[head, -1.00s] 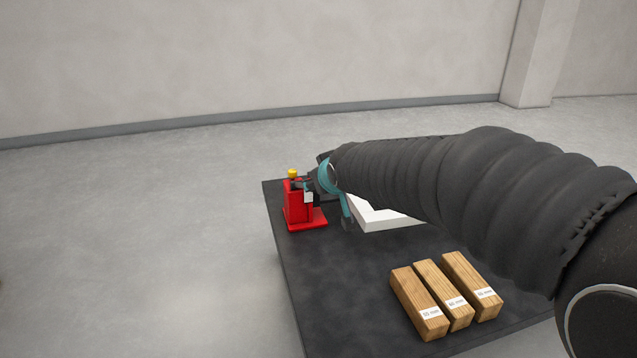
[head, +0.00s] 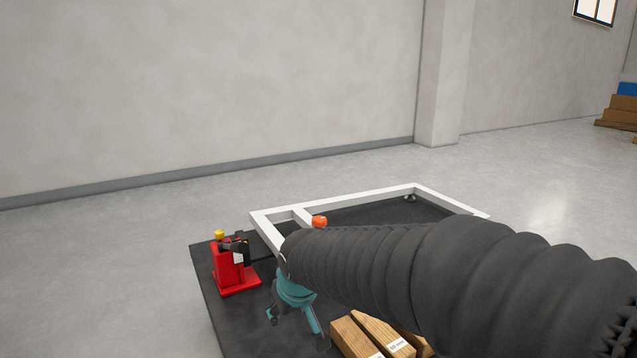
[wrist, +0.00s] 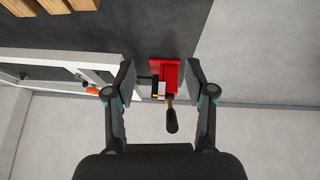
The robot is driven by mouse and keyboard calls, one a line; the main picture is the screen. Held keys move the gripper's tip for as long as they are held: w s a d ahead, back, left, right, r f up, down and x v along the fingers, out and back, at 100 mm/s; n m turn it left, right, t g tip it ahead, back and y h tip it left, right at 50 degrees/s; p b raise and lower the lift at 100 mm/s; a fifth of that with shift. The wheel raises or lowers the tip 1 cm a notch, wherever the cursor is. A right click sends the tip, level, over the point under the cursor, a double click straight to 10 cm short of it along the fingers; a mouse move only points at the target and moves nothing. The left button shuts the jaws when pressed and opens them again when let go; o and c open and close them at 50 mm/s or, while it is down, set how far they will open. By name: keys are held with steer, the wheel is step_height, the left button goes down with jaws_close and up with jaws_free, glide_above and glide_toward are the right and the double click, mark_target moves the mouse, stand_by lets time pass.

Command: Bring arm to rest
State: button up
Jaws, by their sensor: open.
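My arm reaches across the dark table (head: 222,318) from the right in the head view, in a black ribbed sleeve. My gripper (head: 296,330) has teal parts and hangs near the table's left part, to the right of the red device. In the wrist view my gripper (wrist: 160,75) is open, its two fingers spread apart with nothing held. The red device (head: 229,268), with a yellow top and a white tag, stands upright on the table. In the wrist view the red device (wrist: 160,66) shows beyond and between the fingers, with a black handle.
A white frame (head: 345,193) lies at the table's back, partly hidden by my arm. An orange knob (head: 319,221) shows beside it. Wooden blocks (head: 372,330) with labels lie at the front, partly under my arm. The floor left of the table is clear.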

steer(key=s+d+r+m+h, duration=0.2)
steer(key=s+d+m, duration=0.4)
steer(key=s+d, duration=1.4)
steer(key=shift+s+d, duration=0.2)
steer(key=shift+d, duration=0.85)
